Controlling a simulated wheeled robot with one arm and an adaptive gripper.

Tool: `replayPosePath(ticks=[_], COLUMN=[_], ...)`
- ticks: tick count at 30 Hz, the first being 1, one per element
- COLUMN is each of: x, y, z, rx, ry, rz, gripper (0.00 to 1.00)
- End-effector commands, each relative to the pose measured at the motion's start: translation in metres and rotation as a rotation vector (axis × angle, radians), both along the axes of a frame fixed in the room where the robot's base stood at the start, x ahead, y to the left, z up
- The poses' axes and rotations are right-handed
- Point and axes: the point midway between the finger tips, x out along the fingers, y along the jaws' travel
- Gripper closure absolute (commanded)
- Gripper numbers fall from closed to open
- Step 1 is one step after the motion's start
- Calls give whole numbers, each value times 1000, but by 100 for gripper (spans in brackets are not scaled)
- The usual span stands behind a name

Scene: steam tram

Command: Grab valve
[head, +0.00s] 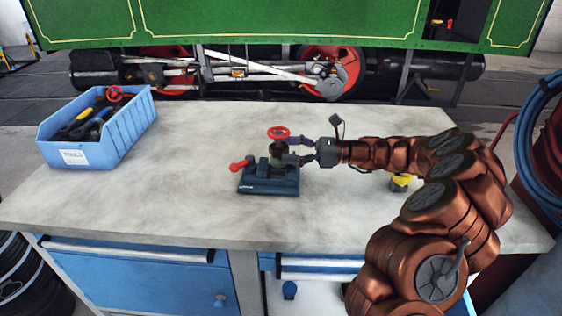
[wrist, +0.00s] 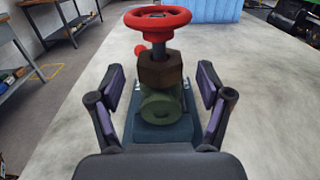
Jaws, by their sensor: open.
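The valve has a red handwheel (head: 279,133), a brown hex nut and a green body (wrist: 162,105). It stands upright in a dark blue vise (head: 268,180) with a red-tipped handle, on the workbench. In the wrist view the handwheel (wrist: 158,18) is at the top, above the nut (wrist: 160,70). My gripper (head: 296,150) comes in level from the right. Its purple-padded fingers (wrist: 161,92) are open, one on each side of the valve, with visible gaps. In the head view the fingertips are right next to the valve; contact cannot be told.
A blue bin (head: 125,135) of tools, with another red handwheel (head: 114,93), stands at the left of the bench (head: 140,200). A yellow and dark object (head: 400,182) is partly hidden under my arm. The bench between bin and vise is clear. A green tram (head: 270,20) stands behind.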

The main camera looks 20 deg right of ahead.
Motion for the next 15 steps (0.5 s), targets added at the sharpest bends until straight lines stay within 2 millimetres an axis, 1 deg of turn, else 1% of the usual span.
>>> replayPosePath(ticks=[1, 5, 12, 13, 15], x=[2, 7, 8, 8, 8], y=[9, 21, 23, 23, 23], z=[1, 0, -1, -1, -1], rx=[0, 2, 1, 1, 0], ry=[1, 2, 2, 2, 1], rz=[4, 0, -2, -2, -2], gripper=[22, 22, 22, 24, 31])
